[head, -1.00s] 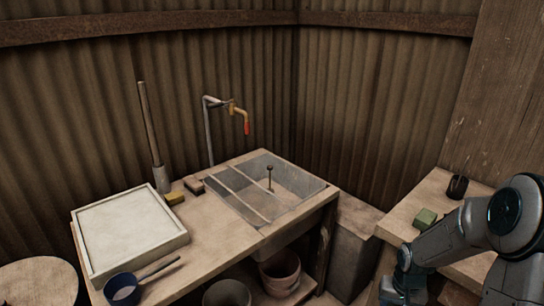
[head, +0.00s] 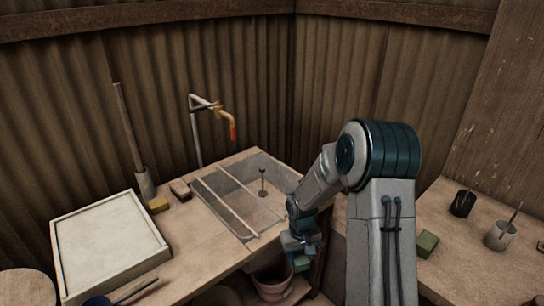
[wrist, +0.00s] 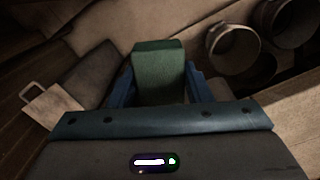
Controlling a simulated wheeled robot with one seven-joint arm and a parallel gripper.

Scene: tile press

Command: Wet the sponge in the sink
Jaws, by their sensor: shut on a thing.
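My gripper (head: 296,252) hangs just right of the sink's front right corner, near the counter's right edge. It is shut on a green block (wrist: 158,65), which looks like the sponge; its lower end also shows below my gripper in the head view (head: 301,264). The grey sink (head: 275,176) is set into the wooden counter, with two thin bars across its left part and an upright drain rod (head: 263,180) inside. I cannot tell whether water is in the sink.
A white tray (head: 105,243), a yellow block (head: 158,204) and a brown block (head: 180,189) lie on the counter left of the sink. Buckets (head: 272,284) stand underneath. Another green block (head: 428,243), a dark cup (head: 462,203) and a light cup (head: 500,236) stand on the right table.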

